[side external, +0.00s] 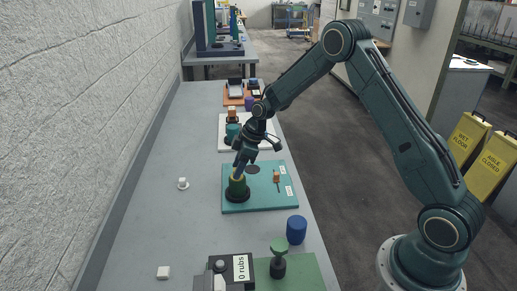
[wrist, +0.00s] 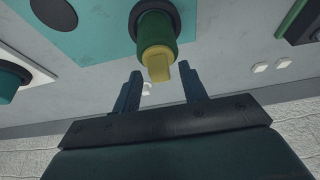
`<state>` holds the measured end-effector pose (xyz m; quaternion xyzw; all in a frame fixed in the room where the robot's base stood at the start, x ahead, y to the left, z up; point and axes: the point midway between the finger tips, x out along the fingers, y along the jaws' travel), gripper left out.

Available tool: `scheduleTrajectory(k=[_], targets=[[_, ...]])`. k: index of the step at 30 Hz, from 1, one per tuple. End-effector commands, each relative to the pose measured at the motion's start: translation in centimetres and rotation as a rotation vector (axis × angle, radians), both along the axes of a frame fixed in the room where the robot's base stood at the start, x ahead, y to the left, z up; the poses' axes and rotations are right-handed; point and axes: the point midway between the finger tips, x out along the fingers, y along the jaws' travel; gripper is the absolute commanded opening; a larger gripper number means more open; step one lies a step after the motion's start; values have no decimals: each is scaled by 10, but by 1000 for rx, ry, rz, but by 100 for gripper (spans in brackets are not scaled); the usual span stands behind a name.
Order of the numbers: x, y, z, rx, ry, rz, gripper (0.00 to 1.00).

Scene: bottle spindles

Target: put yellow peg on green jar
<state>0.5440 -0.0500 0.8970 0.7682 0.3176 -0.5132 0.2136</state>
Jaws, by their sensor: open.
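The green jar (side external: 237,189) stands upright in a black round base on the teal board, and it also shows in the wrist view (wrist: 155,34). The yellow peg (wrist: 160,69) sticks out of the end of the jar that faces me in the wrist view. In the side view only a little yellow shows at the jar's top, partly hidden by my gripper. My gripper (wrist: 160,79) is open. Its two fingers are spread on either side of the peg's end, with visible gaps; I cannot tell how deep the peg sits in the jar.
The teal board (side external: 262,201) also carries a dark disc and a small orange piece (side external: 276,176). A blue cylinder (side external: 296,229) stands in front, near a green-knobbed post (side external: 279,254). A white board with a teal jar lies behind. The table's left side is mostly clear.

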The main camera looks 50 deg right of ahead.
Motion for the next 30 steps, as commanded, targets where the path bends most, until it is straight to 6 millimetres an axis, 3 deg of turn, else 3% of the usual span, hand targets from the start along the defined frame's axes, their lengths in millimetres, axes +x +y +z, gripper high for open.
scheduleTrajectory(k=[11,30], targets=[[-4,-5,19,-1,-2,-1,42],[-29,-30,104,-1,-2,-1,42]])
